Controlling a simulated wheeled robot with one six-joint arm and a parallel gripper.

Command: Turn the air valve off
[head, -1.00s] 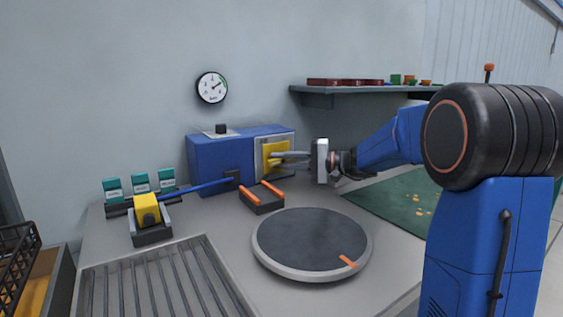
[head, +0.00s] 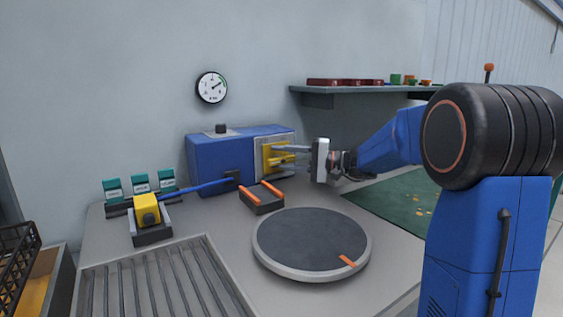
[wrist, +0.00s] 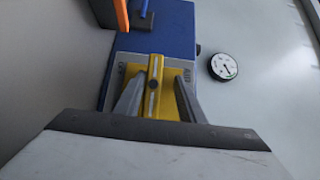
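The left finger is close to the handle and the right one has a visible gap. In the head view my gripper (head: 285,158) reaches the plate from the right, one finger above the other.
A pressure gauge (head: 211,87) hangs on the wall above the box. A small tray with orange bars (head: 261,198) and a round turntable (head: 310,243) stand in front. A yellow block (head: 147,209) on a blue rod sits left. A shelf (head: 345,89) is above right.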

